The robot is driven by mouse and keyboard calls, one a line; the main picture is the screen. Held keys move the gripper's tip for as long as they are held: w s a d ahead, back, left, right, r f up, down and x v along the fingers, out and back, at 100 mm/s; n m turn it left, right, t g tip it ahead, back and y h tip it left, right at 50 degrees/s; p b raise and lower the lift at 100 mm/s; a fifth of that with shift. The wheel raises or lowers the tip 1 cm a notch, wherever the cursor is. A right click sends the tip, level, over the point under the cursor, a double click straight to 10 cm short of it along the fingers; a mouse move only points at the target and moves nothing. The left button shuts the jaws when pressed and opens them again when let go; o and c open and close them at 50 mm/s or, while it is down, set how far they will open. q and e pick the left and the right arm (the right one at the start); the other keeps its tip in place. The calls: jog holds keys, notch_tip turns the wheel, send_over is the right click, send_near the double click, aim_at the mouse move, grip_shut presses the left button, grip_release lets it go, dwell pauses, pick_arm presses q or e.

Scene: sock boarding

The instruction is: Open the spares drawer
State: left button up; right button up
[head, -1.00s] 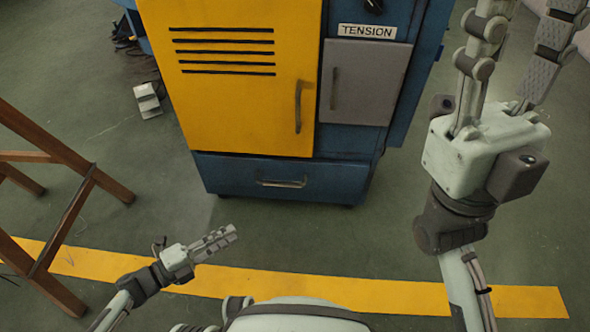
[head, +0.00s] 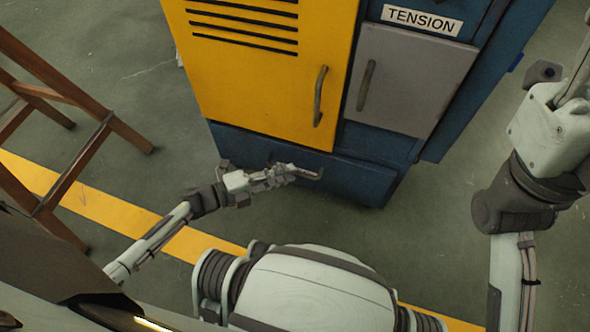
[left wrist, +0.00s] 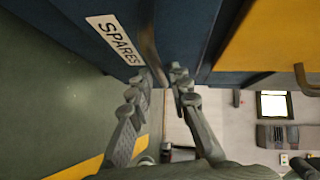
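The spares drawer (head: 360,182) is the blue front at the bottom of the cabinet and looks flush with it. Its white SPARES label (left wrist: 114,40) shows in the left wrist view. My left gripper (head: 305,172) is at the drawer front and hides most of the handle in the head view. In the left wrist view its fingers (left wrist: 158,92) are apart, with the dark bar handle (left wrist: 149,45) running down between the fingertips. I cannot tell whether they touch it. My right gripper (head: 582,60) is mostly cut off at the upper right; its fingers stood apart in the earlier frame.
Above the drawer are a yellow louvred door (head: 265,80) with a handle and a grey door (head: 410,80) under a TENSION label (head: 422,20). A wooden stand (head: 90,140) is at the left. Green floor with a yellow line (head: 110,210) lies in front.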

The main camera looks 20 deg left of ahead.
pick_arm(q)
jog(key=shift+x, duration=1.5)
grip_shut()
